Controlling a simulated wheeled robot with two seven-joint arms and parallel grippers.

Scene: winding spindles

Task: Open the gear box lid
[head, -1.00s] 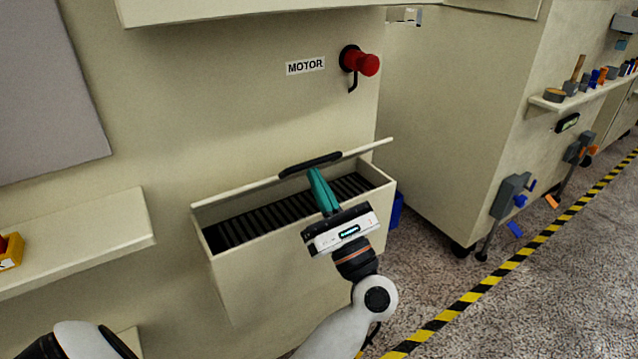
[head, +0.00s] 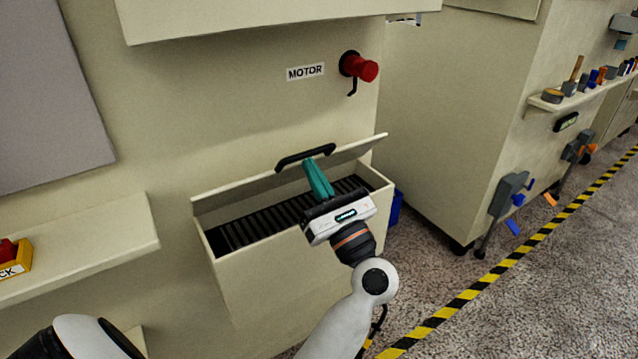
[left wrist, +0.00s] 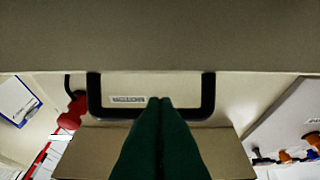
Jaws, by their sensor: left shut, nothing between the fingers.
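The gear box (head: 262,271) is a beige box on the front of the cabinet, with dark ribs (head: 262,222) inside. Its beige lid (head: 235,199) is raised, tilted up along the back of the opening, with its inner face partly showing. A black bar handle (head: 305,158) is on the lid's upper edge; it also shows in the left wrist view (left wrist: 208,98). My left gripper (head: 312,166) has its teal fingers shut and empty. Its tips are at the lid just below the handle; I cannot tell whether they touch. My right gripper is not in view.
A red motor knob (head: 360,67) with a small lever sticks out above the box, beside a MOTOR label (head: 305,71). A shelf (head: 90,240) juts out at left. A blue object (head: 397,206) is beside the box. Floor at right is open beyond the yellow-black tape (head: 470,295).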

